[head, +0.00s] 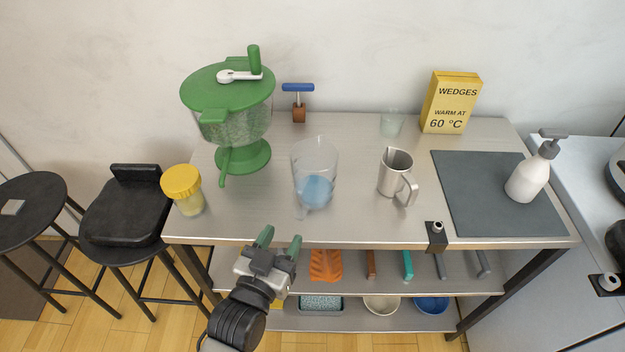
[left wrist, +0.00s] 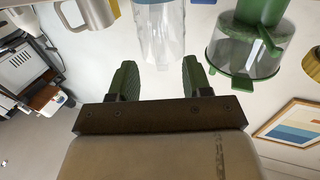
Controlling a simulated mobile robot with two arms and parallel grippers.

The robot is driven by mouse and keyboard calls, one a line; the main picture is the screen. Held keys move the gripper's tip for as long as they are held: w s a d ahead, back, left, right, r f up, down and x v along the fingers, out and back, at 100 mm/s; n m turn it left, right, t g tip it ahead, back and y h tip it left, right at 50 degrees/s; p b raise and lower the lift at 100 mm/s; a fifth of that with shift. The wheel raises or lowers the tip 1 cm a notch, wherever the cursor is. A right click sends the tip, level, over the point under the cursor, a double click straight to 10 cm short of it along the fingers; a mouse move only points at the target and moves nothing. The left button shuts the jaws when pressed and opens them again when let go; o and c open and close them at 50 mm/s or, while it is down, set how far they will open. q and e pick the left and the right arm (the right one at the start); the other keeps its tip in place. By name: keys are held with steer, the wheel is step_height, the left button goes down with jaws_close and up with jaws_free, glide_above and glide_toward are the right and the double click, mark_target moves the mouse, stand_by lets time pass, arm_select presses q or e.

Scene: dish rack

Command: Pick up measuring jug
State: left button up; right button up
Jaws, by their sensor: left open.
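The measuring jug (head: 314,165) is a tall clear vessel, blue in its lower part. It stands upright on the steel table (head: 350,222), left of a metal pitcher (head: 393,172). My left gripper (head: 279,241) is open and empty at the table's front edge, apart from the jug and nearer to me, a little to its left. In the left wrist view the clear jug (left wrist: 160,28) shows beyond the gap between the green fingers (left wrist: 159,72); its end is cut off by the frame's top. My right gripper is not in view.
A green-lidded spinner (head: 228,100) and a yellow-lidded jar (head: 184,190) stand left of the jug. A small clear glass (head: 392,122), yellow box (head: 452,103), grey mat (head: 490,195) and soap dispenser (head: 528,180) are to the right. The tabletop in front of the jug is clear.

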mark_target(297, 211)
arm_select(q)
steer(key=p+x, duration=0.1)
steer(key=x, duration=0.9)
steer(key=shift+r, duration=0.1)
jaws_close()
